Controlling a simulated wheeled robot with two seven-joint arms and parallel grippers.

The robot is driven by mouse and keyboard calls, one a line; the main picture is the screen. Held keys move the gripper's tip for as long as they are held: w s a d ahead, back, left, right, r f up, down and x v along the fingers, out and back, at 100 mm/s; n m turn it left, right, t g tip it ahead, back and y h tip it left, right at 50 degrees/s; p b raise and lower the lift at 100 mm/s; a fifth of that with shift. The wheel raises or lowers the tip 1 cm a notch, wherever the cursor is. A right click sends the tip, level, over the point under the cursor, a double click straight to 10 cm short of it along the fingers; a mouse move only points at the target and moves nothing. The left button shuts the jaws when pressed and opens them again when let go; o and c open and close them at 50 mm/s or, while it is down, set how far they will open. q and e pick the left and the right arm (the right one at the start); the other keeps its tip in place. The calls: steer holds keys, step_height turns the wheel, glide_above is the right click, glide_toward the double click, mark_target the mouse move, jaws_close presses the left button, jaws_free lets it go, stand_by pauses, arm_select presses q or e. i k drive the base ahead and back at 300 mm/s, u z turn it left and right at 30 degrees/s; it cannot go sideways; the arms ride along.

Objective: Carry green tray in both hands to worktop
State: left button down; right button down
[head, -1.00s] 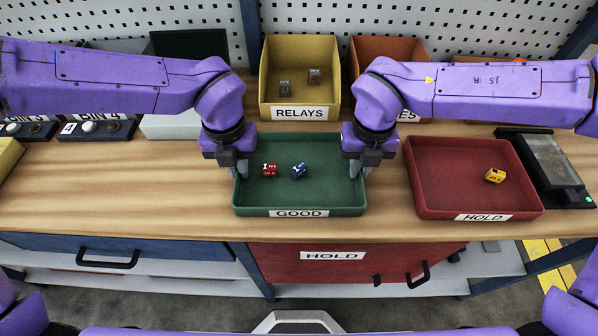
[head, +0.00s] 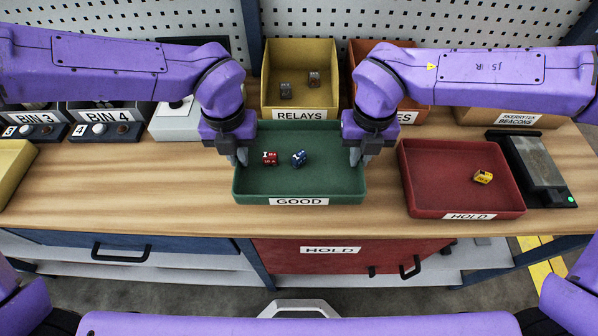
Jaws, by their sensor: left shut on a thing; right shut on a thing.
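The green tray (head: 300,190), labelled GOOD, is over the wooden worktop (head: 140,190) in the middle of the head view. It looks level. A red part (head: 270,158) and a blue part (head: 298,157) lie inside it. My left gripper (head: 239,158) is shut on the tray's left wall. My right gripper (head: 357,157) is shut on its right wall. The tray appears slightly above the wood, but the gap beneath it is hidden.
A red HOLD tray (head: 460,206) with a yellow part (head: 483,177) stands close on the right. The yellow RELAYS bin (head: 299,50) is right behind the green tray. A dark flat device (head: 540,160) is at far right. The wood left of the green tray is clear.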

mark_target(135, 182)
steer(key=k, duration=1)
steer(key=u, duration=2.35)
steer(key=i, duration=1.4)
steer(key=z, duration=2.4)
steer(key=i, duration=0.5)
steer(key=u, duration=0.05)
